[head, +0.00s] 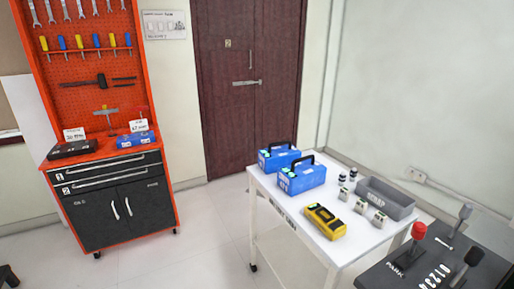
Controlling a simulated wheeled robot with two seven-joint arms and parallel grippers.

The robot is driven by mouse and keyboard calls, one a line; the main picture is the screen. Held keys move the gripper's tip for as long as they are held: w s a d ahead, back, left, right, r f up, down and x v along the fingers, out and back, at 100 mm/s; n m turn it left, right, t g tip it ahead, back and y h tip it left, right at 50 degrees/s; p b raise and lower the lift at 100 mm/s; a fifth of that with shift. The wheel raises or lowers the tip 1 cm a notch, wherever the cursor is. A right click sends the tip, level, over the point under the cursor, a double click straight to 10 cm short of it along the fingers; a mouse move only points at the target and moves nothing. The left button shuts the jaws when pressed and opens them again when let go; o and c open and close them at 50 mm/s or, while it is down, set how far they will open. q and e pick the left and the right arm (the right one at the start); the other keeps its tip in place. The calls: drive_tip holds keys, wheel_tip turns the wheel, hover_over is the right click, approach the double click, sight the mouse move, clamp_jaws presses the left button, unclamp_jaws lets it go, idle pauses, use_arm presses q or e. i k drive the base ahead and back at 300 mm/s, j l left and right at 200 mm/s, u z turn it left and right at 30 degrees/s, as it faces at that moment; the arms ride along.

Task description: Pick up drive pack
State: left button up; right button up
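Two blue packs with black handles stand upright at the back of a white cart (262,205), one farther back (276,158) and one nearer (303,177). A yellow and black unit (325,221) lies in front of them on the cart. No readable label shows which of these is the drive pack. Neither of my grippers is in view.
A grey bin (400,205) and several small blocks and bottles share the cart. An orange tool cabinet (110,165) holds a black case (72,149) and blue units (136,139). Floor between is clear.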

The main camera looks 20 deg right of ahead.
sight(270, 159)
drive_tip(key=i+z, duration=0.25)
drive_tip(key=i, duration=0.2)
drive_tip(key=i+j+z, duration=0.55)
drive_tip(key=i, duration=0.3)
